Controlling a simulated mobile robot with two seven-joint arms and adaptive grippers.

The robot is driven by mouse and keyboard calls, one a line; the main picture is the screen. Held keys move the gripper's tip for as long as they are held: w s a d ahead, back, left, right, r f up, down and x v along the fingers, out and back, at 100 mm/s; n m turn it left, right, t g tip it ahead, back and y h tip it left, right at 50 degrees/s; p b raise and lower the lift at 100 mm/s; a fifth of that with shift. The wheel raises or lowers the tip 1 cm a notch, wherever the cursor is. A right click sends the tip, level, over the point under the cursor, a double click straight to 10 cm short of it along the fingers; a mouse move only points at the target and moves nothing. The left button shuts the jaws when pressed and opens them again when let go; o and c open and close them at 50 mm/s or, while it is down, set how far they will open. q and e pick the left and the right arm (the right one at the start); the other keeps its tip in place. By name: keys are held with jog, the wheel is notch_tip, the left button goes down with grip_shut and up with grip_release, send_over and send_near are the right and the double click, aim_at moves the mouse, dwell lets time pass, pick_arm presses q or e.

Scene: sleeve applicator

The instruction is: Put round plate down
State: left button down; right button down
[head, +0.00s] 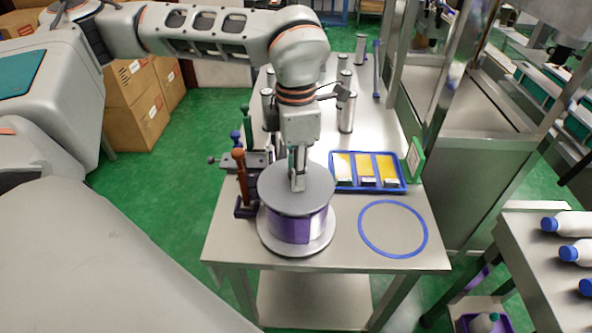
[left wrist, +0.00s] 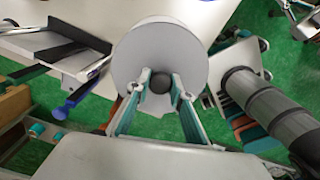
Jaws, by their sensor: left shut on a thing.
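The round plate (head: 318,192) is a flat grey disc over the purple roll (head: 289,228) at the front left of the metal table (head: 345,245). It hides the roll's top, so I cannot tell whether the two touch. The roll stands on a wider grey round base (head: 312,247). My left gripper (head: 298,184) points down at the middle of the plate. In the left wrist view its two fingers (left wrist: 160,88) are shut on the dark knob (left wrist: 160,82) at the centre of the plate (left wrist: 165,45). A blue ring (head: 362,222) lies flat on the table to the right. My right gripper is not in view.
A blue tray (head: 398,187) with yellow and white packets is behind the ring. Tools with brown (head: 240,165) and green (head: 247,125) handles stand left of the roll. Several metal cylinders (head: 346,112) stand farther back. The tabletop inside and around the ring is clear.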

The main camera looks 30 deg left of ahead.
pick_arm(q)
jog(key=shift+f+b, duration=0.35)
jog(key=shift+f, duration=0.25)
jog(key=c, duration=1.8)
grip_release()
jog(key=shift+o, duration=0.2)
jog(key=shift+r+p, duration=0.35)
jog(key=shift+r, duration=0.2)
notch_tip(320, 180, up, 12)
jog(key=shift+p, duration=0.35)
